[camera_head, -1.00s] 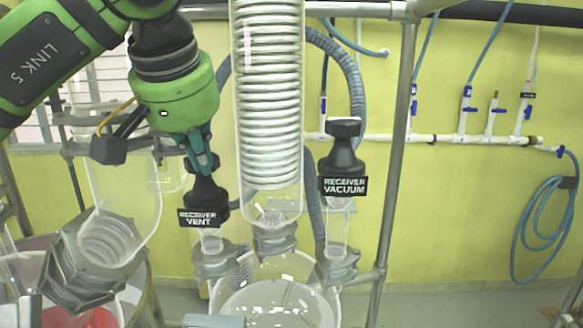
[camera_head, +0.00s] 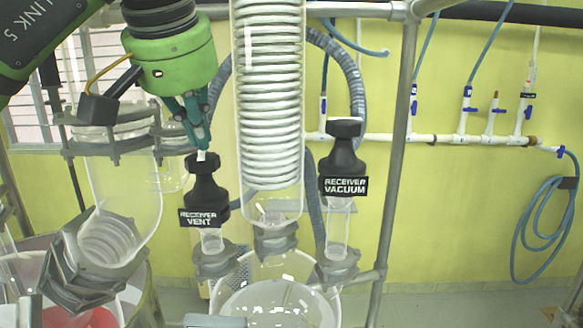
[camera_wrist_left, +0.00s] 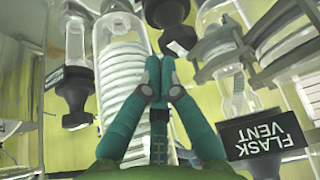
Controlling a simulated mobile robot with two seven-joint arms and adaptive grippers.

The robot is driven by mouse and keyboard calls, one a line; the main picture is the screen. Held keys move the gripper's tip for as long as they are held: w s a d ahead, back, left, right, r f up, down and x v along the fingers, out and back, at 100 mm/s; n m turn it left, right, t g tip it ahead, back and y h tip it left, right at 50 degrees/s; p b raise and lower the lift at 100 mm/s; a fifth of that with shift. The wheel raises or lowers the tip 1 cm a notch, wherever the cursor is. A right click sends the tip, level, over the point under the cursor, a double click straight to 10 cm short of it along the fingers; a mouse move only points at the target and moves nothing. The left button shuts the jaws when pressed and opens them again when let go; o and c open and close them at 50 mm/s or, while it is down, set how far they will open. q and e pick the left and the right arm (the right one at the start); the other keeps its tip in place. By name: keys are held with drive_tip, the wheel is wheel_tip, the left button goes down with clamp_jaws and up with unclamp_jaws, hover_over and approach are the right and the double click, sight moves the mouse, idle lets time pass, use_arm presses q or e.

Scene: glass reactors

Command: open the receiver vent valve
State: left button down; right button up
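The receiver vent valve (camera_head: 206,180) is a black knob on a glass neck, left of the coiled condenser, with a "RECEIVER VENT" label. My left gripper (camera_head: 203,146) is just above the knob's top, pointing down. In the left wrist view, the left gripper's fingertips (camera_wrist_left: 160,66) are close together with nothing visible between them. A black knob, apparently the vent valve (camera_wrist_left: 166,10), is beyond them at the top. Whether the tips touch the knob is unclear. My right gripper is not in view.
The receiver vacuum valve (camera_head: 343,160) stands right of the condenser (camera_head: 268,95). A metal post (camera_head: 396,170) rises farther right. A glass vessel (camera_head: 120,190) is at left. The flask vent label (camera_wrist_left: 262,135) is close on the right in the wrist view.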

sight(177, 154)
use_arm(q)
wheel_tip(177, 154, up, 2)
drive_tip(key=shift+r, duration=0.2)
drive_tip(key=a+f, duration=0.1)
drive_tip(key=a+f+b, duration=0.1)
drive_tip(key=f, duration=0.1)
drive_tip(key=a+f, duration=0.1)
drive_tip(key=f, duration=0.1)
drive_tip(key=shift+w+a, duration=0.25)
drive_tip(key=shift+w, duration=0.05)
drive_tip(key=shift+f+b, duration=0.5)
drive_tip(key=shift+f, duration=0.05)
drive_tip(key=shift+w+r+p, duration=0.1)
drive_tip(key=shift+p, duration=0.3)
idle(0.5)
